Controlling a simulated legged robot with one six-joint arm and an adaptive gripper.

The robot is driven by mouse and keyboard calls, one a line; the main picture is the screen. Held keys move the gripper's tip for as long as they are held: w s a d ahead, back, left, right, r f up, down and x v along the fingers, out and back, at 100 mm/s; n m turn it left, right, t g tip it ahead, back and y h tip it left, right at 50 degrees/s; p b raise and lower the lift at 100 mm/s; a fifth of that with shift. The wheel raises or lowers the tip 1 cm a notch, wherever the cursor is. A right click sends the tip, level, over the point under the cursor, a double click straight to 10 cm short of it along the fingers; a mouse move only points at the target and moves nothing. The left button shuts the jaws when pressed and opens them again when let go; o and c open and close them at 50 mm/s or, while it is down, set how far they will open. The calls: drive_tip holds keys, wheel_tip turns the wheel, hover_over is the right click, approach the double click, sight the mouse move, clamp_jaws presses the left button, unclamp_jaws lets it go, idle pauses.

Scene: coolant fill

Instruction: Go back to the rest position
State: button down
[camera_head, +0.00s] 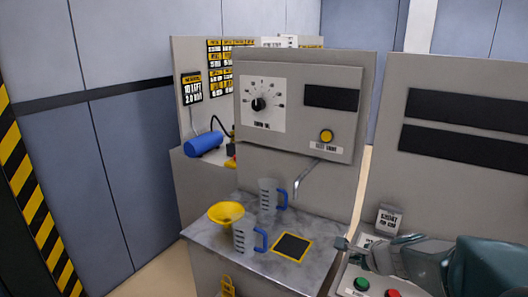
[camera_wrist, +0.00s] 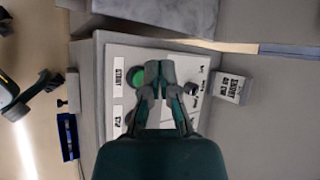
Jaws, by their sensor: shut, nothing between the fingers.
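My gripper (camera_wrist: 160,72) is shut and empty in the wrist view, its fingertips together in front of a white control panel (camera_wrist: 180,62). A green button (camera_wrist: 135,78) shows just left of the fingers, and a dark knob (camera_wrist: 190,88) just right of them. In the head view my gripper (camera_head: 345,243) reaches in from the lower right, over the panel's far edge. There the green button (camera_head: 361,284) and a red button (camera_head: 393,294) are seen below my arm. I cannot tell whether the fingers touch the panel.
A steel counter (camera_head: 215,246) holds two measuring jugs with blue handles (camera_head: 246,234) (camera_head: 270,193), a yellow funnel (camera_head: 226,212) and a yellow-edged black square (camera_head: 292,247). A spout (camera_head: 306,175) hangs above. A dial machine (camera_head: 300,110) stands behind, with a blue cylinder (camera_head: 203,143) at left.

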drive_tip(key=s+a+r+n, duration=0.4)
drive_tip(key=s+a+n, duration=0.1)
drive_tip(key=a+n, duration=0.1)
drive_tip(key=s+a+r+n+g+h, duration=0.1)
drive_tip(key=s+n, duration=0.6)
drive_tip(key=s, duration=0.2)
drive_tip(key=s+a+r+n+g+h, duration=0.1)
drive_tip(key=s+a+n+g, duration=0.1)
drive_tip(key=s+n, duration=0.5)
drive_tip(key=shift+s+a+n, duration=0.25)
drive_tip(key=shift+s+n, duration=0.15)
drive_tip(key=shift+s, duration=0.45)
drive_tip(key=shift+r, duration=0.1)
